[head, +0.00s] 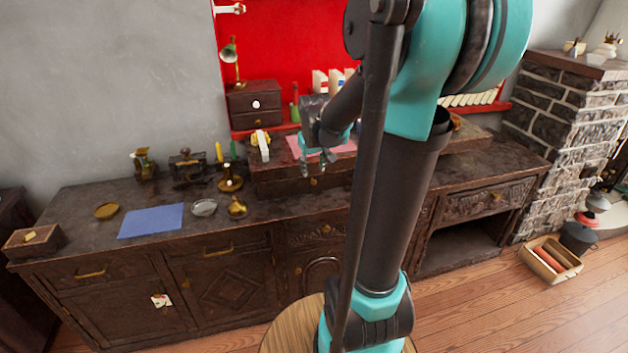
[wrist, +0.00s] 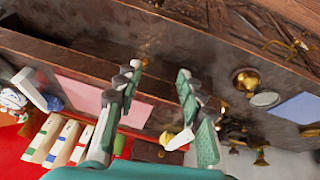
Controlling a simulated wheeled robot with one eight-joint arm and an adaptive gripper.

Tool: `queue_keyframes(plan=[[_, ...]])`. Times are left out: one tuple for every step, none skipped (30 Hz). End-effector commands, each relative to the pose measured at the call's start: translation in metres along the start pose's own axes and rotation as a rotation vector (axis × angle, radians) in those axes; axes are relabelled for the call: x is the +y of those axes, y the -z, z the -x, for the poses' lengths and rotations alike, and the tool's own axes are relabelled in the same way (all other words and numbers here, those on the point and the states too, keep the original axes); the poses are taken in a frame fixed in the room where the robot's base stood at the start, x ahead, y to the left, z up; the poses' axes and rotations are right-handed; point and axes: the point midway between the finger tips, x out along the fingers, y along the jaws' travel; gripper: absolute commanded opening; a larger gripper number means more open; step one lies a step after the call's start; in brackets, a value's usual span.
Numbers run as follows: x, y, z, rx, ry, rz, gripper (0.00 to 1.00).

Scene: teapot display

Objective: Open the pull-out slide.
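The pull-out slide looks to be the dark wooden front of the low raised box (head: 275,181) on the sideboard, under the pink mat. A small brass knob (head: 313,182) sits on that front, and it also shows in the wrist view (wrist: 146,62). The front looks flush with the box, though my arm covers part of it. My gripper (head: 317,164) is open and empty, just above and close to the knob. In the wrist view my fingers (wrist: 157,74) are spread apart, with the knob just past their tips. I cannot tell whether they touch it.
The pink mat (wrist: 80,97) lies on the box. On the sideboard left of it are a brass candlestick (head: 230,182), a brass bell (head: 237,208), a glass dish (head: 204,207) and a blue mat (head: 152,220). The countertop directly before the box is clear.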

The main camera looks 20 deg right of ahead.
Motion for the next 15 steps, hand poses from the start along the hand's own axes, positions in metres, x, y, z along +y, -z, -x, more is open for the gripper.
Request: queue_keyframes(plan=[[0.007,0.019,-0.001,0.001,-0.008,0.007,0.39],[0.010,0.028,-0.002,0.002,-0.012,0.012,0.39],[0.013,0.038,-0.002,0.003,-0.017,0.018,0.39],[0.016,0.044,-0.003,0.003,-0.020,0.021,0.39],[0.018,0.049,-0.003,0.004,-0.023,0.024,0.39],[0.020,0.054,-0.003,0.004,-0.025,0.026,0.39],[0.021,0.056,-0.004,0.004,-0.026,0.028,0.39],[0.021,0.058,-0.005,0.004,-0.027,0.029,0.39],[0.022,0.059,-0.006,0.004,-0.028,0.030,0.39],[0.022,0.059,-0.008,0.004,-0.028,0.030,0.39],[0.022,0.059,-0.010,0.004,-0.028,0.030,0.39],[0.022,0.059,-0.014,0.004,-0.028,0.030,0.39],[0.022,0.059,-0.018,0.004,-0.028,0.030,0.39],[0.022,0.059,-0.022,0.004,-0.028,0.030,0.39],[0.022,0.059,-0.028,0.004,-0.028,0.030,0.39]])
